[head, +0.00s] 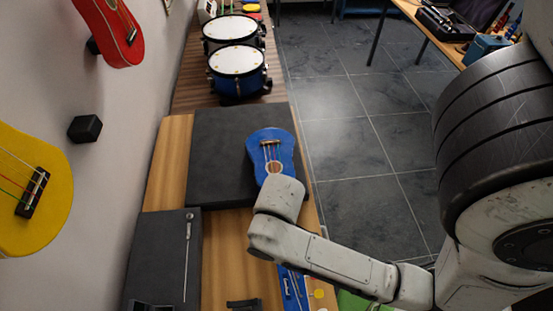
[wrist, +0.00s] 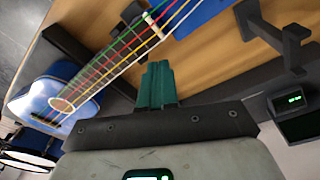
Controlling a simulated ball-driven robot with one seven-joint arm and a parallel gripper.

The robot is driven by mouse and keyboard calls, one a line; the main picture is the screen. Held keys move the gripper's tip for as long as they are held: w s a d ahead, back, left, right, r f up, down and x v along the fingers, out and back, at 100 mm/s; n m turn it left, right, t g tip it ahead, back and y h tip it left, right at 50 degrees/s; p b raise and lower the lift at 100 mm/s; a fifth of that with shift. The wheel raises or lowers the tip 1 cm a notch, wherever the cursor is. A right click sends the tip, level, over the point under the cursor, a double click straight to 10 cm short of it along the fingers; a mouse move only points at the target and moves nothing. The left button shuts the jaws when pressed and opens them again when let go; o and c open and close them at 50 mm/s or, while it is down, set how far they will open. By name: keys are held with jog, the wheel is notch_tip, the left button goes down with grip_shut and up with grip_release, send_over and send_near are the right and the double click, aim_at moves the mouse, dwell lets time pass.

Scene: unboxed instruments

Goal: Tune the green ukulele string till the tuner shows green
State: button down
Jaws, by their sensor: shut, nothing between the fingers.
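The blue ukulele (head: 270,148) lies on a dark grey slab, its neck hidden behind my arm in the head view. In the wrist view the blue ukulele (wrist: 55,98) is at the left, and its neck slants to the upper right. Coloured strings run along it, with a green string (wrist: 118,50) among them. My gripper (wrist: 158,78) has teal fingers, shut and empty, just below the headstock end of the neck in the picture. My gripper is hidden in the head view. A small dark device, apparently the tuner (wrist: 293,101), shows small green lit marks at the right.
The dark slab (head: 205,150) lies on the wooden bench. A yellow ukulele (head: 55,185) and a red one (head: 115,35) hang on the wall. A dark bracket (wrist: 285,40) stands near my gripper.

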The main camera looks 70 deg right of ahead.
jog(key=w+d+r+m+t+y+b, duration=0.15)
jog(key=w+d+m+t, duration=0.3)
jog(key=w+d, duration=0.55)
jog(key=s+d+r+m+t, duration=0.2)
jog(key=d+r, duration=0.1)
jog(key=d, duration=0.6)
jog(key=s+d+r+m+t+h, duration=0.1)
jog(key=d+r, duration=0.3)
jog(key=d, duration=0.5)
jog(key=shift+s+d+r+m+t+b, duration=0.3)
jog(key=shift+s+m, duration=0.25)
jog(key=shift+s, duration=0.3)
jog(key=shift+f, duration=0.15)
